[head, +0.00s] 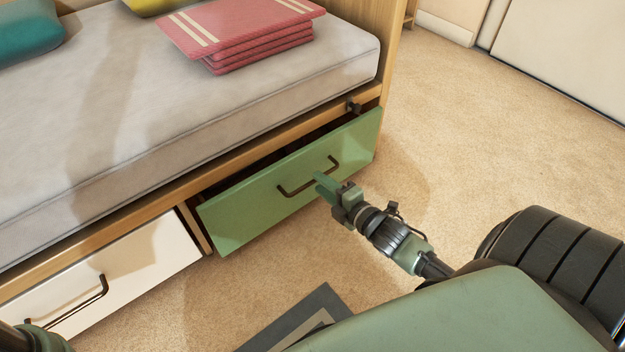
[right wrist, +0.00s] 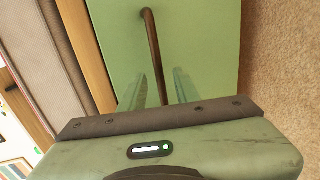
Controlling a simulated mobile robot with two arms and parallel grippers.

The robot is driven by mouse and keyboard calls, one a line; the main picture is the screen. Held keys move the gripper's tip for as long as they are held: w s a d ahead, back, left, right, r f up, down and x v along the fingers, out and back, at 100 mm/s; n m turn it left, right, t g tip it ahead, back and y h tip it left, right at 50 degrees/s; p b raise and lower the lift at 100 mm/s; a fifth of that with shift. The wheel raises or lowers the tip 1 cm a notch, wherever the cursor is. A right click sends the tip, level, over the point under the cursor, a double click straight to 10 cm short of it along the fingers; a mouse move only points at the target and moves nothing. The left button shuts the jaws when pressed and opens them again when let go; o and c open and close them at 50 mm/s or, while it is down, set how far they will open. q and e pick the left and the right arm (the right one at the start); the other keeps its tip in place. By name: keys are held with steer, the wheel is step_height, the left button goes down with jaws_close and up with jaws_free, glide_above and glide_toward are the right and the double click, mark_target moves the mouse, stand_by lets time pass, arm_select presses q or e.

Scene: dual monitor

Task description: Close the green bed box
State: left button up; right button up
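The green bed box (head: 290,190) is a drawer under the bed, and its front stands out from the bed frame with a dark gap behind its top edge. It has a dark bar handle (head: 297,188). My right gripper (head: 322,184) is at the green front, close to the handle. In the right wrist view, its two fingers (right wrist: 160,88) are apart, and the handle (right wrist: 152,45) runs down toward the space between them. I cannot tell whether the fingers touch the handle or the front. My left gripper is out of view.
The bed's mattress (head: 180,95) carries folded pink blankets (head: 240,30). A white drawer (head: 140,262) with a dark handle is left of the green one. A grey-edged rug (head: 300,318) lies in front. Carpet to the right (head: 500,130) is clear.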

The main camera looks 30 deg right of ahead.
steer(key=shift+b+x, duration=0.7)
steer(key=shift+x, duration=0.95)
jaws_close()
